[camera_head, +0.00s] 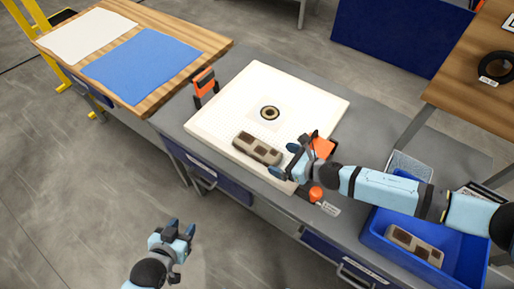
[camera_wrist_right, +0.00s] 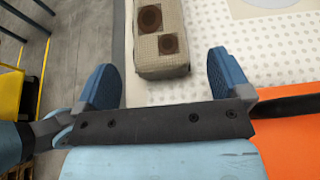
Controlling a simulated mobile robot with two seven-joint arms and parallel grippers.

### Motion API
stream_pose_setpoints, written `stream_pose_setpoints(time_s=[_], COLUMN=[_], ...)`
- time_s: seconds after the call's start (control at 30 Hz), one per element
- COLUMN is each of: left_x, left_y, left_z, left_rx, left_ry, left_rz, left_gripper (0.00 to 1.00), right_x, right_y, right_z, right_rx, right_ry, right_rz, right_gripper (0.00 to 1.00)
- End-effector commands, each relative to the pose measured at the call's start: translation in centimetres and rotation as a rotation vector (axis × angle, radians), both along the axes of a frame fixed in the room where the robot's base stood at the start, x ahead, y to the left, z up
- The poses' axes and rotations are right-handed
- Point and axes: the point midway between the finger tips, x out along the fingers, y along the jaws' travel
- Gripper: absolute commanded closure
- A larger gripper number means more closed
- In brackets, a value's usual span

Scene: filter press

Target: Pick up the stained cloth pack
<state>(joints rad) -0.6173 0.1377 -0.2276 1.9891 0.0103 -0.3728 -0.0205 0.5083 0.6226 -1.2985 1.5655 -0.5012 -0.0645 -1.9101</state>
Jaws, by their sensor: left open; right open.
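A beige stained cloth pack (camera_head: 257,149) with brown patches lies near the front edge of a white dotted plate (camera_head: 222,126). My right gripper (camera_head: 295,156) is open just right of the pack's right end. In the right wrist view the pack (camera_wrist_right: 160,62) lies ahead, with its near end roughly between the tips of the open right gripper (camera_wrist_right: 161,72); I see no grip on it. Another similar stained pack (camera_head: 413,245) lies in a blue bin (camera_head: 375,240) at the lower right. My left gripper (camera_head: 174,236) is open and empty, over the floor in front of the bench.
The plate has a round hole (camera_head: 270,113) in its middle and orange clamps (camera_head: 204,83) (camera_head: 322,147) beside it. An orange-knobbed part (camera_head: 316,193) is near the right gripper. Blue (camera_head: 143,66) and white (camera_head: 88,38) cloths lie on the wooden table at left.

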Motion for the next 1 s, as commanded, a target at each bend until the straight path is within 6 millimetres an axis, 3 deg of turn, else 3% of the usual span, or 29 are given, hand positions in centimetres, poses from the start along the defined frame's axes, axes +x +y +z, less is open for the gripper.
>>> stream_pose_setpoints(time_s=[0.3, 0.57, 0.83, 1.0], left_x=[0.1, 0.1, 0.1, 0.1], left_y=[0.0, 0.0, 0.0, 0.0], left_z=[0.9, 0.9, 0.9, 0.9], left_rx=[0.001, 0.001, -0.001, -0.001], left_ry=[-0.006, -0.005, -0.003, -0.003], left_rz=[0.001, 0.001, 0.002, 0.002], left_gripper=[0.57, 0.57, 0.57, 0.57], right_x=[2.4, 2.6, 2.6, 2.6], right_y=[3.3, 3.5, 3.5, 3.5], right_z=[-1.4, -1.6, -1.6, -1.5], right_rx=[0.003, 0.002, 0.003, 0.003], right_ry=[0.001, 0.000, 0.001, 0.001], right_rz=[0.000, 0.001, 0.000, 0.000], right_gripper=[0.04, 0.04, 0.60, 0.60])
